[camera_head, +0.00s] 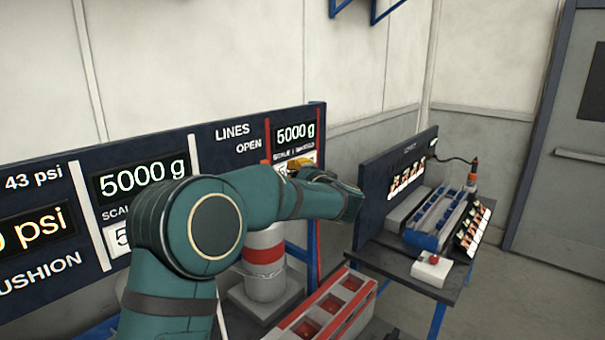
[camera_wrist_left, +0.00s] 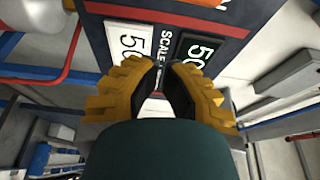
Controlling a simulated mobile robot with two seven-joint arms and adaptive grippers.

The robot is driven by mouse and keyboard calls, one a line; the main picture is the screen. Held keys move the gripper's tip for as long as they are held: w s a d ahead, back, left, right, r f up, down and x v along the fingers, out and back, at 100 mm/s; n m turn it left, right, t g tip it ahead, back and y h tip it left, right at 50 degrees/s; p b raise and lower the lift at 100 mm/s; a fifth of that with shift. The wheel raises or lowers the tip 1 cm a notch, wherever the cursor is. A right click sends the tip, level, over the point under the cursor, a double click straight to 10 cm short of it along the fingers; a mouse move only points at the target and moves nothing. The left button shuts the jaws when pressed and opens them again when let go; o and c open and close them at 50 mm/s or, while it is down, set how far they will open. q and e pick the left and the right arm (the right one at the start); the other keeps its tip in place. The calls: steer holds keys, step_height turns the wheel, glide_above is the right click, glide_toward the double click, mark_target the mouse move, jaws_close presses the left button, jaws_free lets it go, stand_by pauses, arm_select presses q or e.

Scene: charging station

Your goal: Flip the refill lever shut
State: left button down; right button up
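No refill lever can be clearly made out in either view. My left gripper (camera_head: 298,164), a yellow patch past my teal arm, is at the lower right of the dark sign board (camera_head: 232,133), below its "5000 g" display (camera_head: 294,133). In the left wrist view its yellow fingers (camera_wrist_left: 160,70) point at the board (camera_wrist_left: 178,30). Contact with the board cannot be told. A curved red bar (camera_wrist_left: 65,52) lies left of the fingers. My right gripper is not in view.
A white cylinder with a red band (camera_head: 264,255) stands below my arm. A red-and-white tray (camera_head: 330,305) is in front. A side table (camera_head: 385,258) at right holds blue racks (camera_head: 438,215) and a white box with a red button (camera_head: 431,270). Bare floor lies farther right.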

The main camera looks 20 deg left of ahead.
arm_select(q)
steer(key=a, duration=0.1)
steer(key=s+a, duration=0.1)
steer(key=a+p, duration=0.1)
steer(key=a, duration=0.1)
steer(key=shift+s, duration=0.4)
stand_by(0.4)
